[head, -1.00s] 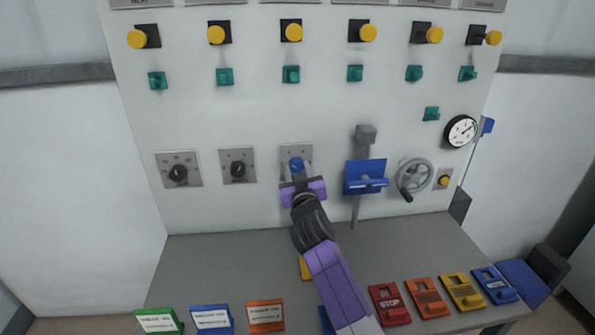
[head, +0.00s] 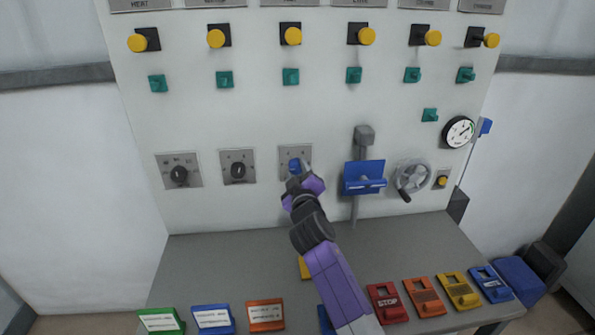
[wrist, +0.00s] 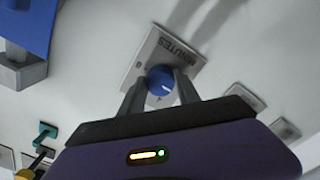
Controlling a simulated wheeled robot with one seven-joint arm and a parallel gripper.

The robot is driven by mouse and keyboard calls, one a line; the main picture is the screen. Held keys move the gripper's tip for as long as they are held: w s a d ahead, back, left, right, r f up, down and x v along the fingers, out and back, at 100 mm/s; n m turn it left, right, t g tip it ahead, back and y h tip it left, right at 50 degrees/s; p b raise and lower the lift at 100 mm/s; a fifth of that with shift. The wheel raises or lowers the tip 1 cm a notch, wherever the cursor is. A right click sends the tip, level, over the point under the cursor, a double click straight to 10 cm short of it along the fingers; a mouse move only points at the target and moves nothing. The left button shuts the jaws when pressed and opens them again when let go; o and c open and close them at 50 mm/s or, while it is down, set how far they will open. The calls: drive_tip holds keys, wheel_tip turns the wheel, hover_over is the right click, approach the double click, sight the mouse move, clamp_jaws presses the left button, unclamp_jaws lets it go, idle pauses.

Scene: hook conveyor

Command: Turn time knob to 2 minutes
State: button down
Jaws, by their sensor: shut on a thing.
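The time knob is a blue round knob (head: 294,165) on a grey metal plate (head: 284,153) on the white panel. In the wrist view the blue knob (wrist: 160,79) has a white pointer mark, and its plate (wrist: 150,48) reads "MINUTES". My purple and black gripper (head: 301,172) is at the knob. In the wrist view its two grey fingers (wrist: 161,88) are shut on the knob, one on each side. Most of the plate's scale is hidden or too small to read, so I cannot tell the exact setting.
Two black knobs (head: 179,174) (head: 238,170) sit left of it. A blue lever bracket (head: 363,178), a grey handwheel (head: 412,176) and a gauge (head: 458,132) are to the right. Coloured tags lie along the grey table (head: 220,265) below.

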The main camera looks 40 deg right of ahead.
idle(0.4)
drive_tip(key=c, duration=0.9)
unclamp_jaws()
drive_tip(key=shift+s+a, duration=0.1)
drive_tip(key=b+v, duration=0.1)
drive_tip(key=v, duration=0.6)
drive_tip(key=shift+s+a, duration=0.15)
drive_tip(key=shift+s, duration=0.1)
